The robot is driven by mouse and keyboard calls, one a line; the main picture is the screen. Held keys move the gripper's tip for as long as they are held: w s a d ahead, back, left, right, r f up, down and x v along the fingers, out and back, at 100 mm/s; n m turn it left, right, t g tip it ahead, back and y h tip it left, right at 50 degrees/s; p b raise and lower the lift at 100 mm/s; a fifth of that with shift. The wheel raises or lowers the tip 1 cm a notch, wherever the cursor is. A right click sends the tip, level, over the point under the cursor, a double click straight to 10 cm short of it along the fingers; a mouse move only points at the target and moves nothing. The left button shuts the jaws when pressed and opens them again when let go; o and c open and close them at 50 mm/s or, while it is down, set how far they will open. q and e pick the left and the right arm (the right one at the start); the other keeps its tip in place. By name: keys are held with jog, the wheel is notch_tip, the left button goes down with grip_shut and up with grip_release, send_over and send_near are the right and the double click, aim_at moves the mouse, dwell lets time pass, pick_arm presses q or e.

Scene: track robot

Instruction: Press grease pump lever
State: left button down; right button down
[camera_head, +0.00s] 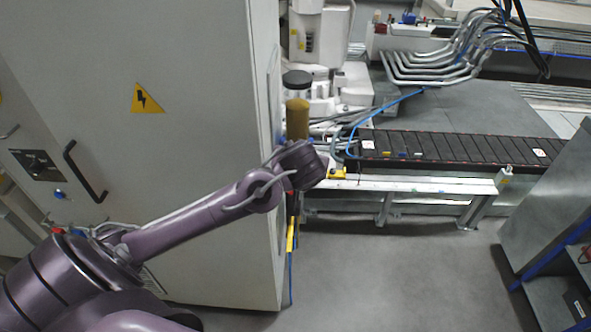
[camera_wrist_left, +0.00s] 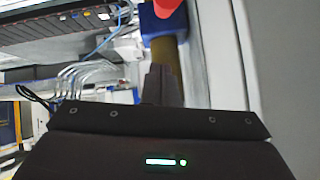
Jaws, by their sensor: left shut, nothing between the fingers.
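The grease pump shows in the left wrist view as a brass-brown cylinder (camera_wrist_left: 167,60) with a blue collar (camera_wrist_left: 160,22) and a red part (camera_wrist_left: 165,6) cut off by the top edge. I cannot tell whether the red part is the lever. In the head view a brown cylinder (camera_head: 297,118) stands beside the cabinet edge, just above my left wrist, which hides what is below it. My left gripper (camera_wrist_left: 161,72) is shut and empty, its dark fingers pointing toward the pump cylinder; contact cannot be told. My right gripper is not in view.
A tall grey cabinet (camera_head: 200,190) with a warning sign fills the left side. A track with a dark ribbed cable chain (camera_head: 450,147) runs off to the right, with a blue hose near its left end. A grey cabinet (camera_head: 550,200) stands at right. The floor between is clear.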

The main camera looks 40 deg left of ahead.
pick_arm(q)
jog(key=f, duration=0.3)
jog(key=shift+a+f+p, duration=0.25)
jog(key=shift+a+p, duration=0.1)
jog(key=shift+s+d+f, duration=0.1)
jog(key=shift+s+f, duration=0.2)
jog(key=shift+f, duration=0.3)
